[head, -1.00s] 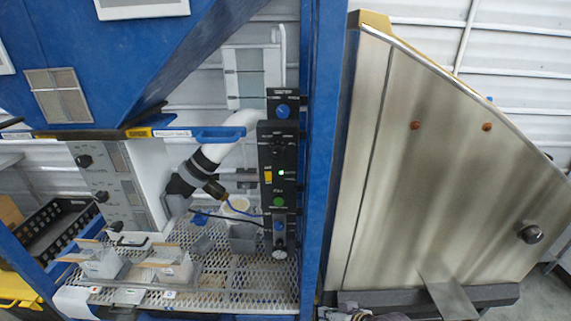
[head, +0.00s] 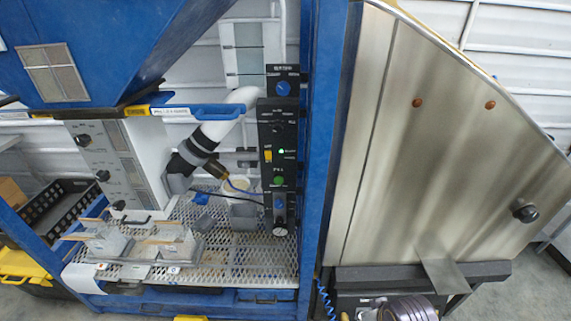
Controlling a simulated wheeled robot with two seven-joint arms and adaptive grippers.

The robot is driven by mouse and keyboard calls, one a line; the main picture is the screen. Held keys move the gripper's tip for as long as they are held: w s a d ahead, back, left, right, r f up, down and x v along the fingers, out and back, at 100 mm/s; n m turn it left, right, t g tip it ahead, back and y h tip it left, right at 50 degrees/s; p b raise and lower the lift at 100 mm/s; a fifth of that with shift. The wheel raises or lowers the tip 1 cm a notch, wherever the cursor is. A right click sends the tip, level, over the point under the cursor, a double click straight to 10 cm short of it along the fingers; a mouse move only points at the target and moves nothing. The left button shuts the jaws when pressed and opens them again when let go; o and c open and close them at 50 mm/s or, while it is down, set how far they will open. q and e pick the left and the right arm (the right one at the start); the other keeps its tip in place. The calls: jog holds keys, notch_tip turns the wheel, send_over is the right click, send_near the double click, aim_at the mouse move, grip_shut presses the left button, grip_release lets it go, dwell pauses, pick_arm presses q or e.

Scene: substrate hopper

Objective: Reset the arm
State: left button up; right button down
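Neither of my grippers nor my arms can be made out in the head view. The blue substrate hopper (head: 110,50) hangs at the upper left above a perforated metal shelf (head: 235,262). A white pipe with a dark grey collar (head: 198,145) slopes down to a nozzle above a pale cup (head: 237,187) on the shelf. A black control panel (head: 279,150) with a green light and a blue knob stands beside it on the blue frame.
A steel panel (head: 430,140) with a black knob fills the right side. Small trays with pale bags (head: 172,243) stand on the shelf. A black crate (head: 55,205) is at the left. A ribbed purple-grey coil (head: 405,308) shows at the bottom edge.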

jog(key=s+f+g, duration=0.1)
jog(key=s+f, duration=0.2)
jog(key=f, duration=2.9)
jog(key=s+d+f, duration=0.2)
jog(key=s+f, duration=0.7)
jog(key=s, duration=0.2)
jog(key=s+d+f+g, duration=0.1)
jog(key=s+d+f, duration=0.1)
jog(key=s+f, duration=0.8)
jog(key=shift+s+f+g, duration=0.25)
jog(key=shift+s+g, duration=0.05)
jog(key=shift+s, duration=0.35)
jog(key=shift+w+n, duration=0.1)
jog(key=shift+n, duration=0.2)
